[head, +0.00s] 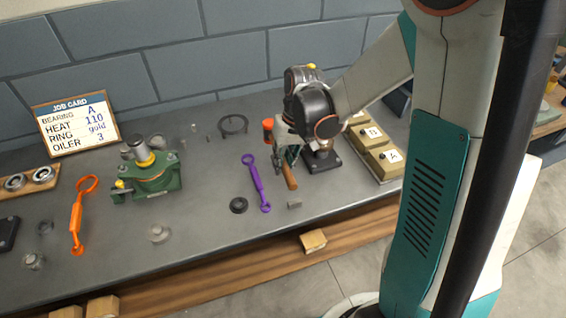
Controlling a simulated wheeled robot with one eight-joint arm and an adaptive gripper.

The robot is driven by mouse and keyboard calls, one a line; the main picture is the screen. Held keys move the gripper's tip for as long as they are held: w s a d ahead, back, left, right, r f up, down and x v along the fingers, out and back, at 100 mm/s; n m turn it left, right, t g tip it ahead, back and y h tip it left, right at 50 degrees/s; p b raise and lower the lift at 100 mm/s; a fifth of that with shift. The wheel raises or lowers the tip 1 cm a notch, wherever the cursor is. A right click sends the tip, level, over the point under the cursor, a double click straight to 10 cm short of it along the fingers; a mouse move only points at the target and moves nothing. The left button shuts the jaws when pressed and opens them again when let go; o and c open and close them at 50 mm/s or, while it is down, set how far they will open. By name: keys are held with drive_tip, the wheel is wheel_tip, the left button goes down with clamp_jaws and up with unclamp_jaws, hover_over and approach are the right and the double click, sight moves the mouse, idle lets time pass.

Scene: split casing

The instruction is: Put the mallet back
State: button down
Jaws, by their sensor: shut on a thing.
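My gripper (287,157) is above the right part of the grey bench, partly hidden by my own wrist. It is shut on the mallet, whose wooden handle (291,180) points down toward the bench from below the fingers. An orange-red end (267,125) shows at the left of the gripper and looks like part of the mallet's head. The grip itself is small and partly covered. I cannot tell whether the handle tip touches the bench. A black block with a short post (322,161) stands just right of the gripper, partly behind my wrist.
A purple wrench (257,184) and a black ring (239,205) lie left of the gripper. Boxes marked A (385,161) and B (366,136) stand right. A green casing (152,176), an orange wrench (78,215) and a job card (76,122) are further left.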

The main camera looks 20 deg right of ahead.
sight(282, 185)
drive_tip(key=shift+f, duration=0.15)
drive_tip(key=shift+f+b, duration=2.15)
drive_tip(key=shift+f, duration=0.6)
drive_tip(key=shift+s+n, duration=0.1)
drive_tip(key=shift+n, duration=0.2)
drive_tip(key=shift+d, duration=0.3)
drive_tip(key=shift+f+b, duration=0.4)
drive_tip(key=shift+b, duration=0.1)
drive_tip(key=c, duration=1.4)
unclamp_jaws()
